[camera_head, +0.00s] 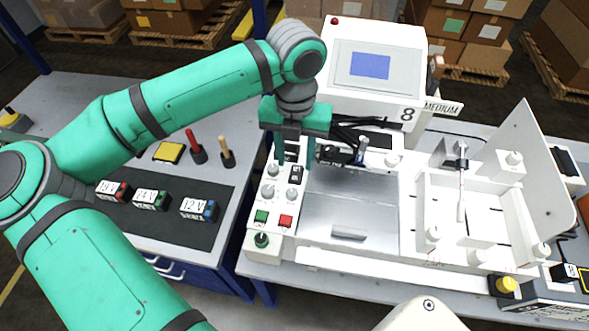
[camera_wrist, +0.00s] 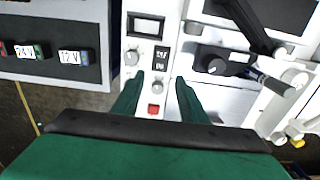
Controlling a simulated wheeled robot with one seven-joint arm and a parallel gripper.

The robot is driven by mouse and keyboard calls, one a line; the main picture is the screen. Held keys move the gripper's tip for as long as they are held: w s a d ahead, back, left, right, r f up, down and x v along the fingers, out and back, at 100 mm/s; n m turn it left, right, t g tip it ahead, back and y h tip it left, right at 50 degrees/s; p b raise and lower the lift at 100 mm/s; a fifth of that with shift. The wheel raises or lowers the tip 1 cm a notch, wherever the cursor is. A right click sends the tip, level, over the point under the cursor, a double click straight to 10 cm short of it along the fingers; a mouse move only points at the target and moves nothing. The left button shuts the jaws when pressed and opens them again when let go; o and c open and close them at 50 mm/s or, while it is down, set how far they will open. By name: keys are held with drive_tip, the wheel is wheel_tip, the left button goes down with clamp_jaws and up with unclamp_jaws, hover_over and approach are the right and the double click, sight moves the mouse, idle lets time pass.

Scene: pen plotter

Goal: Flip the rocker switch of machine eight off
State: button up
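Machine eight (camera_head: 372,73) is a white plotter with an "8" on its front and a blue screen. Its control panel stands on the left side of the machine. A black rocker switch with white marks (camera_head: 296,174) sits on that panel, and it also shows in the wrist view (camera_wrist: 160,56); which way it is tipped is too small to tell. My gripper (camera_head: 295,160) is over the panel with its fingers apart and nothing between them. In the wrist view my gripper (camera_wrist: 157,84) points down at the panel, with the switch just beyond the fingertips.
Around the switch are grey knobs (camera_wrist: 131,57), a red button (camera_head: 286,221), a green button (camera_head: 261,217) and a dark display (camera_wrist: 145,25). The black pen carriage (camera_head: 338,155) is close to the right of my gripper. Labelled voltage blocks (camera_head: 198,208) lie on the left bench.

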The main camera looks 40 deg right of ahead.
sight(295, 179)
wheel_tip(295, 179, down, 6)
drive_tip(key=shift+f, duration=0.1)
idle(0.4)
